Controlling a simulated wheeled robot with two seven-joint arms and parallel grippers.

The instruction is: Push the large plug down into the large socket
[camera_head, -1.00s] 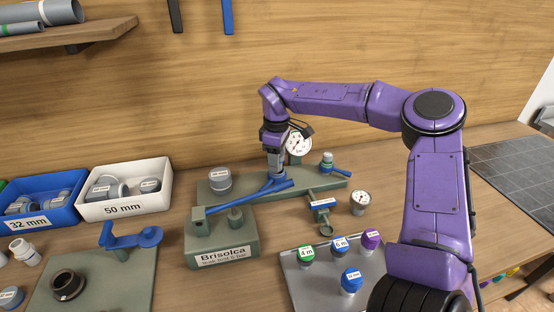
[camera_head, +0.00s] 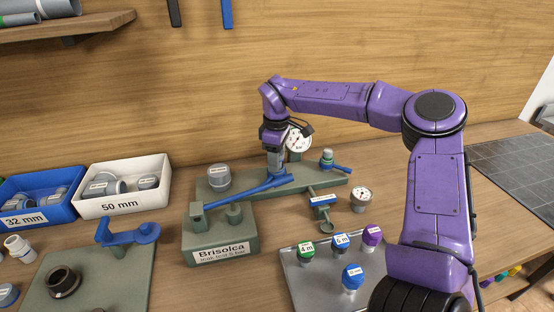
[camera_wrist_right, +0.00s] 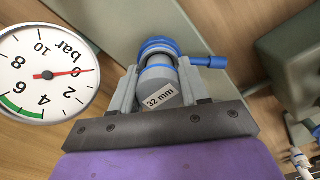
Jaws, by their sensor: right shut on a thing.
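My right gripper (camera_head: 275,172) points down over the middle of the green manifold base (camera_head: 335,184). In the wrist view my right gripper (camera_wrist_right: 160,88) is shut on a grey plug (camera_wrist_right: 158,80) labelled 32 mm. A blue ring with a blue handle (camera_wrist_right: 207,61) is at the plug's far end; the fingers and plug hide how deep the plug sits. A wider grey cap (camera_head: 219,177) stands upright on the base's left end, apart from my gripper; its label is unreadable. I cannot tell which is the large plug. My left gripper is not in view.
A pressure gauge (camera_wrist_right: 45,72) is close beside my right gripper. A blue lever (camera_head: 240,193) runs from the Brisolca block (camera_head: 222,234) toward it. A smaller fitting (camera_head: 327,158) stands to the right. Bins (camera_head: 125,205) and a tray of round-topped pieces (camera_head: 313,290) flank the block.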

